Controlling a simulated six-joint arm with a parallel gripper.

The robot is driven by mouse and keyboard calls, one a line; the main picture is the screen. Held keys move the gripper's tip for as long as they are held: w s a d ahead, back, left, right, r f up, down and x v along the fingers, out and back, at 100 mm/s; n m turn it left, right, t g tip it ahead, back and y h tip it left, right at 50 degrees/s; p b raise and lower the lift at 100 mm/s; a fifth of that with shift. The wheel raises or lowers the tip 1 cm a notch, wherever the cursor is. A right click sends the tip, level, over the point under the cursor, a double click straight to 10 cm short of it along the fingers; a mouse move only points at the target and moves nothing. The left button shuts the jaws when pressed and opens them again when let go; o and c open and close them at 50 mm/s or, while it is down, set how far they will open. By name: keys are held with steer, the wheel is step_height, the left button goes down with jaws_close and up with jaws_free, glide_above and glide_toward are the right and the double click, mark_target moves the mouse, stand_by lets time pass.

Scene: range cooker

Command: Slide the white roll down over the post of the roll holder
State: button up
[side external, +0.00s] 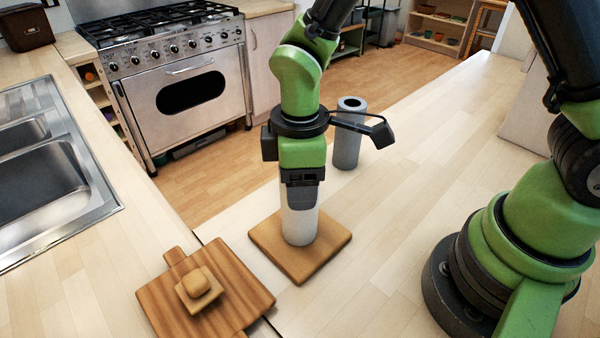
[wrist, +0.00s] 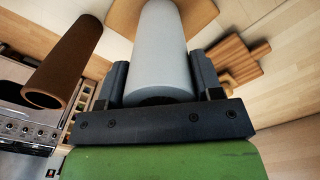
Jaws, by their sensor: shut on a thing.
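The white roll (side external: 299,222) stands upright over the square wooden base of the roll holder (side external: 265,240). My gripper (side external: 302,196) points straight down and is shut on the upper part of the roll. In the wrist view the roll (wrist: 160,45) lies between the two dark fingers of my gripper (wrist: 160,70), and the wooden base (wrist: 122,18) shows beyond its lower end. The post is not visible; the roll and gripper hide where it would show. The roll's lower end looks at or very near the base, but I cannot tell whether it touches.
A grey hollow cylinder (side external: 347,140) stands behind the gripper. A wooden board (side external: 215,300) with a small knobbed block (side external: 199,286) lies at front left. A sink (side external: 45,165) is at left and a range cooker (side external: 180,85) behind. The counter right of the base is clear.

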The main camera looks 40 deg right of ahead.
steer(key=o, duration=0.7)
step_height(320, 180, up, 11)
stand_by(0.7)
steer(key=s+d+r+m+t+y, duration=0.2)
steer(key=s+d+r+m+t, duration=0.5)
steer(key=s+m, duration=0.5)
steer(key=shift+s+d+r+m, duration=0.35)
steer(key=shift+d+r+m, duration=0.55)
steer(key=shift+d+m, duration=0.25)
